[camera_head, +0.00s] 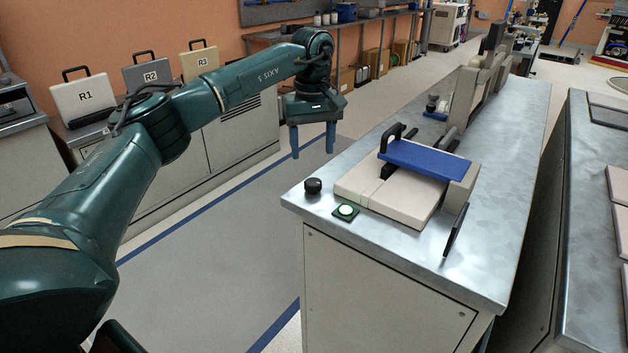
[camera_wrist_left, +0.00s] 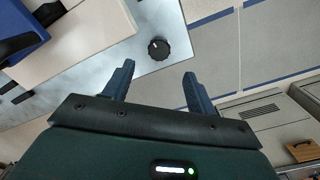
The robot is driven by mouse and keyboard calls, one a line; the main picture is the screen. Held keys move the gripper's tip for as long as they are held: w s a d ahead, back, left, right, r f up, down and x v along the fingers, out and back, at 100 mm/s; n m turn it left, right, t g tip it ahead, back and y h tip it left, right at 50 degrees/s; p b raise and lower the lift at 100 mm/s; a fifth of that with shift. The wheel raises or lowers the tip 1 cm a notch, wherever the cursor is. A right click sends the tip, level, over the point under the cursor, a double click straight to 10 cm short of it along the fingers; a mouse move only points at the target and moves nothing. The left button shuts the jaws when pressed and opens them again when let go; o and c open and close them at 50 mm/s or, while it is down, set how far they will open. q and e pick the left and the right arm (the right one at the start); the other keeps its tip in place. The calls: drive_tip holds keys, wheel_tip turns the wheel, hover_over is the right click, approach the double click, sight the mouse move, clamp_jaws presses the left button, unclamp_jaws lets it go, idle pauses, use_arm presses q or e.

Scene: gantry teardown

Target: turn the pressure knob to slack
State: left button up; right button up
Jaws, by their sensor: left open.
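The pressure knob is a small round black knob (camera_head: 313,186) on the near left corner of the metal bench top. It also shows in the left wrist view (camera_wrist_left: 159,48), ahead of and between the fingers, with a light mark on its top. My left gripper (camera_head: 313,154) is open and empty, above and a little behind the bench corner in the head view. It also shows in the left wrist view (camera_wrist_left: 158,78), with its two fingers apart and not touching the knob. My right gripper is not in view.
A lit green-white button (camera_head: 346,211) sits right of the knob. A beige block with a blue clamp bar (camera_head: 427,159) and black handle stands behind it on the bench (camera_head: 468,257). Cases R1 (camera_head: 85,97) and R2 (camera_head: 147,72) stand on left cabinets. The floor between is clear.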

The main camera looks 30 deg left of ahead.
sight(313, 182)
use_arm(q)
wheel_tip(313, 182, down, 9)
drive_tip(key=shift+r+b, duration=0.1)
drive_tip(key=shift+b, duration=0.35)
drive_tip(key=shift+c, duration=0.6)
